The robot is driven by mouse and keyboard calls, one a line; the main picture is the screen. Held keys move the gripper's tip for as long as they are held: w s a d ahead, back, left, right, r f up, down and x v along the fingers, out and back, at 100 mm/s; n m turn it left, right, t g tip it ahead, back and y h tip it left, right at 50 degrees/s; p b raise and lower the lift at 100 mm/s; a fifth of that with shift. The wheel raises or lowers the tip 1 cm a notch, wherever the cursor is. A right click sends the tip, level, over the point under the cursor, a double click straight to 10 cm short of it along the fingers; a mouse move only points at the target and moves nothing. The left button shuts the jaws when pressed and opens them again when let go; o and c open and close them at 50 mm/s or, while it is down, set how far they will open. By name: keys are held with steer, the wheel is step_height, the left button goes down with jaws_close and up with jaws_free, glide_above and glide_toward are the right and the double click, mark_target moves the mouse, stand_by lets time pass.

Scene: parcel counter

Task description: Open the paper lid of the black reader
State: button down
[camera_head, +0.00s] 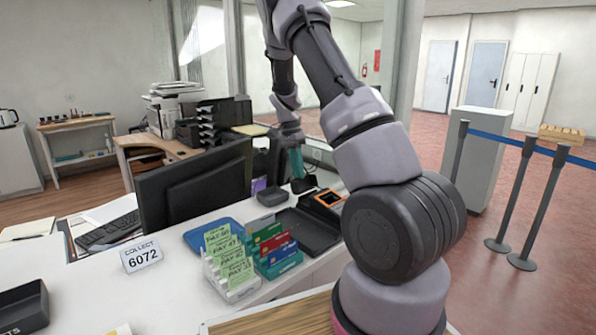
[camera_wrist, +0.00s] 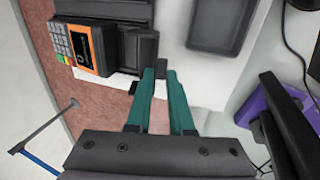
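The black reader (camera_head: 328,198) stands on the counter. In the wrist view it shows at the upper left with an orange-framed screen (camera_wrist: 86,46) and a keypad (camera_wrist: 61,40). A dark block-like part (camera_wrist: 141,47) at its right end faces my gripper; I cannot tell whether this is the paper lid. My gripper (camera_wrist: 160,72) has teal fingers pointing at that part, with a narrow gap between them. A dark piece shows between the tips; whether they grip it is unclear. In the head view my gripper (camera_head: 297,170) hangs just behind and left of the reader.
Card holders (camera_head: 277,250), a blue tray (camera_head: 212,235) and a monitor (camera_head: 196,190) stand farther left. A purple object (camera_wrist: 262,112) is right of my gripper.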

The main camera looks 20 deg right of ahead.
mark_target(302, 183)
steer(key=shift+s+d+r+t+y, duration=0.25)
steer(key=shift+s+r+t+y, duration=0.3)
steer(key=shift+t, duration=0.35)
steer(key=shift+s+d+r+t, duration=0.2)
steer(key=shift+s+t, duration=0.45)
steer(key=shift+t, duration=0.45)
steer(key=c, duration=0.8)
jaws_free()
steer(key=shift+c, duration=0.2)
step_height(302, 183, up, 11)
steer(key=s, duration=0.1)
steer(key=shift+d+f, duration=0.15)
steer(key=shift+d, duration=0.05)
